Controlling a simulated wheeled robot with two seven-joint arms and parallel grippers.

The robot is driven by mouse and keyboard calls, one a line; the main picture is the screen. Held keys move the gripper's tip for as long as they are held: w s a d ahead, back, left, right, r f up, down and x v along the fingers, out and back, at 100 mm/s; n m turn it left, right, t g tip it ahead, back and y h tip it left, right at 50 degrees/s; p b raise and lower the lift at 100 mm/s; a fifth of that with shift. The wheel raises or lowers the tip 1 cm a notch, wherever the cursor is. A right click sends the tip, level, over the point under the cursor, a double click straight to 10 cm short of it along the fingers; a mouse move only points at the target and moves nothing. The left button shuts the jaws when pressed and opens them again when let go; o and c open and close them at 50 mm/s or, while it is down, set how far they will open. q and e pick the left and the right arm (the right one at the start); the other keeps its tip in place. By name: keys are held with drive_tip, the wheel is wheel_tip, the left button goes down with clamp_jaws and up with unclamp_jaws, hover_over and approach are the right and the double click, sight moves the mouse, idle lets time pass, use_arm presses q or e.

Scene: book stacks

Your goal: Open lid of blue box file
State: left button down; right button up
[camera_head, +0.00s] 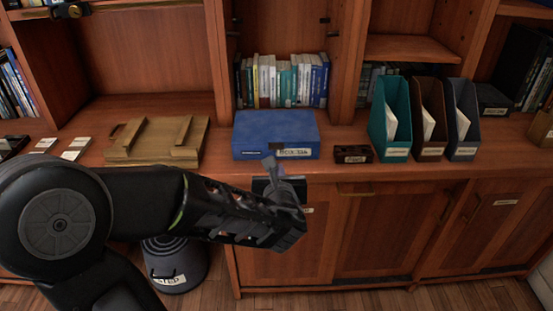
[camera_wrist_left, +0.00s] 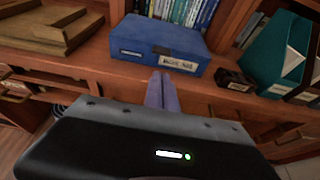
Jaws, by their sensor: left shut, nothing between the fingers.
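The blue box file (camera_head: 275,130) lies flat on the wooden counter with its lid closed and a paper label on its front face. It also shows in the left wrist view (camera_wrist_left: 160,40). My left gripper (camera_head: 270,162) is in front of the box's front face, near its lower middle. Its fingers (camera_wrist_left: 162,90) are shut with nothing between them and point toward the box. From these views I cannot tell whether the tips touch the box. My right gripper is not in view.
A wooden case (camera_head: 157,141) lies left of the box. A small dark labelled block (camera_head: 352,154) and teal (camera_head: 391,128), brown (camera_head: 429,125) and grey (camera_head: 463,125) magazine files stand right. Books (camera_head: 282,82) stand behind. A dark stool (camera_head: 174,264) is on the floor.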

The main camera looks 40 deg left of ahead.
use_arm(q)
drive_tip(key=shift+w+a, duration=0.1)
drive_tip(key=shift+w, duration=0.05)
drive_tip(key=p+x, duration=0.1)
drive_tip(key=x, duration=0.8)
drive_tip(key=shift+w+a+f, duration=0.25)
